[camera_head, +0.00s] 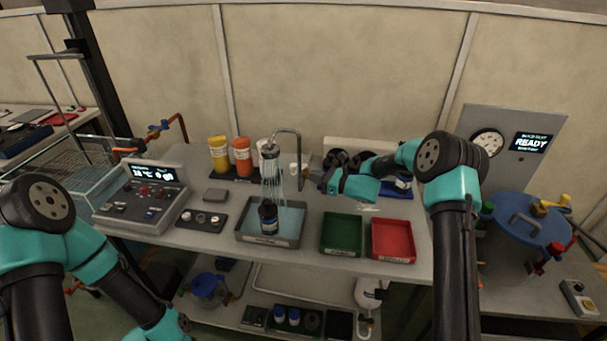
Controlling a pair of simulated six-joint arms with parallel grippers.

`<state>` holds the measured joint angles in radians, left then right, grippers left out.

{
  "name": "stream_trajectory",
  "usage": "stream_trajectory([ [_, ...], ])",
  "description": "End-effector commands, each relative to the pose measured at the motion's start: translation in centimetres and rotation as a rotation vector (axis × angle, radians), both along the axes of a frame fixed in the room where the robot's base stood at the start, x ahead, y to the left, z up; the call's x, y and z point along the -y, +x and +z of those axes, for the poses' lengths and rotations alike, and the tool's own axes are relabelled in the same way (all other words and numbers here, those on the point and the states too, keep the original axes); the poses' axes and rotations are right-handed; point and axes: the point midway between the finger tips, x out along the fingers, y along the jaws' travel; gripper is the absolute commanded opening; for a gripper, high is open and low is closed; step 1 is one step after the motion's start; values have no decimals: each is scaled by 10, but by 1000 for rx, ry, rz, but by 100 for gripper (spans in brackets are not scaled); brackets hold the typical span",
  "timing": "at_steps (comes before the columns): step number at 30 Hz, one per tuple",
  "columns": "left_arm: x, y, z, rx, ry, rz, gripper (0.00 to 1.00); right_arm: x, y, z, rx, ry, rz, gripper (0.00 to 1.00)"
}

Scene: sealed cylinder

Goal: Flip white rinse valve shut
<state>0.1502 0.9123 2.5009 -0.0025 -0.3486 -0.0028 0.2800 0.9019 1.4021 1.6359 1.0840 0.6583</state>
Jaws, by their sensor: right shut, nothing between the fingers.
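The rinse tap (299,150) arches over a grey basin (270,241), and water streams from its head onto a dark cylinder (268,217) standing upright in the basin. A small white part (294,168) beside the tap pipe looks like the rinse valve; its exact lever position is too small to tell. My right gripper (319,180) is shut and empty, just right of the tap pipe and the white part. Whether it touches them cannot be told. My left arm is at the lower left; its gripper is out of view.
A green tray (342,234) and a red tray (392,240) sit right of the basin. Yellow (219,154) and orange (241,156) containers stand behind it. A control console (145,197) is at left, and a blue-lidded vessel (525,220) at right.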

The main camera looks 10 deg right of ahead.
Motion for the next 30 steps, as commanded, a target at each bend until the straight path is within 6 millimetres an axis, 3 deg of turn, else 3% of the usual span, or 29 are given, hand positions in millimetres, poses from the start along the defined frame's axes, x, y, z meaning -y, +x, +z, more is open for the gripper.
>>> stream_trajectory([
  [9,0,0,0,0,0,0,54,50,-38,0,-1,1,-3,0],
  [15,0,0,0,0,0,0,54,73,-56,0,0,0,-1,0],
  [30,0,0,0,0,0,0,54,81,-63,0,0,0,-4,0],
])
